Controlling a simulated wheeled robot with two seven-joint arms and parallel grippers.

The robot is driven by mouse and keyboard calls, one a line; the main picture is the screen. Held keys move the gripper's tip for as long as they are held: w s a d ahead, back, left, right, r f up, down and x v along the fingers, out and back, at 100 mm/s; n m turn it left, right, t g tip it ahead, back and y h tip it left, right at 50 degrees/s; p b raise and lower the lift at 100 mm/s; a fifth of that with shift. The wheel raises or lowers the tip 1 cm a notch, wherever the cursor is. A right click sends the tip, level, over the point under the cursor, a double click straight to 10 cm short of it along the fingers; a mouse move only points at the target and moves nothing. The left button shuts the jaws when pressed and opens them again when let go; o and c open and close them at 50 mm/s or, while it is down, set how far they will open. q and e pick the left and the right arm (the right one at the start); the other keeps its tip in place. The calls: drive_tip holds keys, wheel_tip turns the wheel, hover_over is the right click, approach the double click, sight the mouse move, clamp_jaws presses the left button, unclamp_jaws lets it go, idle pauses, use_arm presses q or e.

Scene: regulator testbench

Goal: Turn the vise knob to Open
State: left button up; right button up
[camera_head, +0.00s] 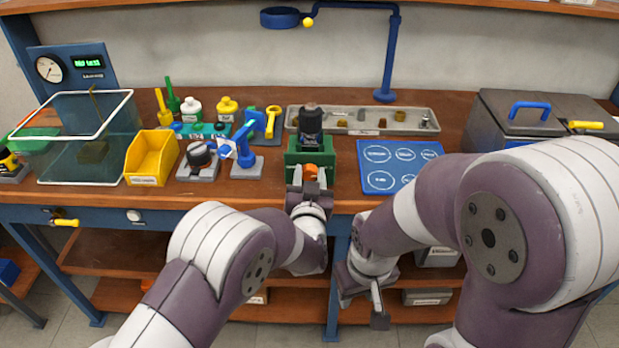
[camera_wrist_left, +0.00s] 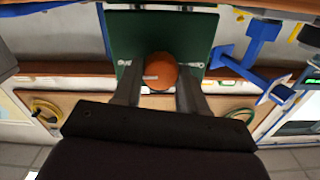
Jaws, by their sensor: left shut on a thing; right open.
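The green vise (camera_head: 293,161) stands at the front edge of the bench, with a dark cylindrical part (camera_head: 311,121) upright in it. Its orange knob (camera_head: 311,170) faces me. My left gripper (camera_head: 311,178) is shut on the knob, one finger on each side. In the left wrist view the orange knob (camera_wrist_left: 162,70) sits between the two fingers in front of the green vise face (camera_wrist_left: 128,35). A pale mark shows on the knob; any lettering is too small to read. My right gripper (camera_head: 362,302) is open and empty, low in front of the bench.
A blue mat (camera_head: 400,182) lies right of the vise, and a grey parts tray (camera_head: 375,131) behind it. A blue fixture (camera_head: 246,160) and a yellow bin (camera_head: 150,158) stand to the left. My right arm covers the bench's right front.

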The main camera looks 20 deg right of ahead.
use_arm(q)
drive_tip(key=shift+f+n+b, duration=0.2)
drive_tip(key=shift+n+b, duration=0.4)
drive_tip(key=n+b, duration=1)
drive_tip(key=b, duration=0.1)
drive_tip(key=shift+a+f+n, duration=0.15)
drive_tip(key=shift+f+n, duration=0.05)
drive_tip(key=shift+n, duration=0.1)
drive_tip(key=n+b, duration=1.1)
drive_tip(key=b, duration=0.2)
drive_tip(key=shift+f+n, duration=0.1)
drive_tip(key=shift+n, duration=0.3)
drive_tip(key=n+b, duration=0.5)
drive_tip(key=n, duration=0.1)
drive_tip(key=n+b, duration=0.2)
drive_tip(key=n, duration=0.1)
drive_tip(key=shift+n, duration=0.3)
drive_tip(key=shift+n+b, duration=0.65)
drive_tip(key=shift+n, duration=0.45)
